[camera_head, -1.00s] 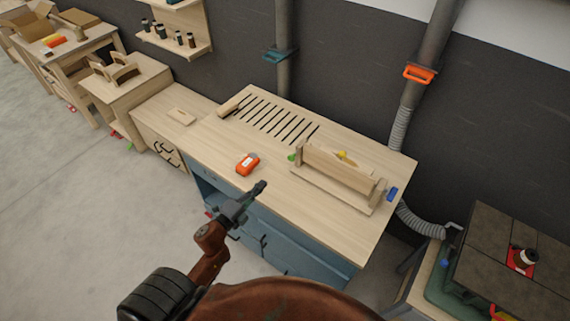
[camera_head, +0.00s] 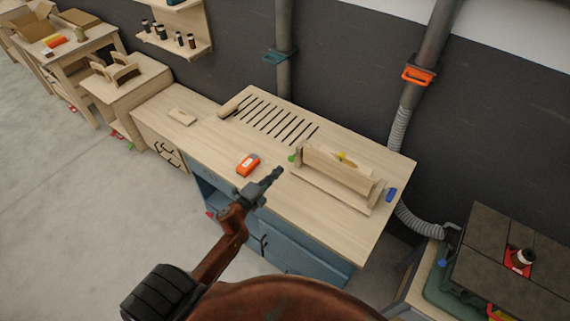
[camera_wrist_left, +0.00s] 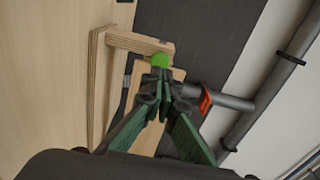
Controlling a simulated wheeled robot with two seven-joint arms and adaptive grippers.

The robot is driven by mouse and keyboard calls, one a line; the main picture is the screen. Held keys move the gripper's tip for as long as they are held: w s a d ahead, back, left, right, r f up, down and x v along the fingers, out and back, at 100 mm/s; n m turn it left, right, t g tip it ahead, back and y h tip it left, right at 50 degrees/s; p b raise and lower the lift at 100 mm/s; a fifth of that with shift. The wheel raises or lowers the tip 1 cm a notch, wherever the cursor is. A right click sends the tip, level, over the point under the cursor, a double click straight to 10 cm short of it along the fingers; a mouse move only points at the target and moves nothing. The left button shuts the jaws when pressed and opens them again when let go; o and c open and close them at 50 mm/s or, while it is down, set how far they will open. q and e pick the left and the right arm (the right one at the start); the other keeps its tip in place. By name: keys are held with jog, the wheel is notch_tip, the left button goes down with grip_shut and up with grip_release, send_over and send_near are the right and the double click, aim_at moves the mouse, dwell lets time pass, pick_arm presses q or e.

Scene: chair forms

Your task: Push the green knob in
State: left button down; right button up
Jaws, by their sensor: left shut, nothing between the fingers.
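The green knob (camera_head: 292,158) sits at the left end of a wooden fixture (camera_head: 338,165) on the workbench. In the left wrist view the green knob (camera_wrist_left: 161,60) shows just beyond the fingertips, on the end of a wooden bar. My left gripper (camera_head: 276,172) is shut and empty, a little in front of and to the left of the knob. In the left wrist view its fingertips (camera_wrist_left: 163,80) nearly line up with the knob; I cannot tell the exact gap. My right gripper is not in view.
An orange device (camera_head: 248,164) lies on the workbench (camera_head: 215,150) left of my gripper. A blue piece (camera_head: 391,195) is at the fixture's right end. A slotted area (camera_head: 275,120) is at the back. Bare bench top lies in front of the fixture.

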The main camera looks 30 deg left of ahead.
aim_at(290, 160)
pick_arm(q)
jog(key=shift+w+d+f+p, duration=0.1)
jog(key=shift+w+d+p, duration=0.05)
jog(key=shift+w, duration=1.05)
jog(key=shift+w+d+p, duration=0.1)
jog(key=shift+w+p, duration=0.05)
jog(key=shift+w, duration=1)
jog(key=shift+w+d+b, duration=0.1)
jog(key=shift+w+b, duration=0.35)
jog(key=shift+w, duration=1)
jog(key=shift+s, duration=0.1)
jog(key=shift+s, duration=0.3)
jog(key=s+a, duration=0.1)
jog(key=s, duration=1.2)
jog(key=shift+a+r, duration=0.25)
jog(key=shift+a, duration=0.05)
jog(key=shift+s, duration=0.15)
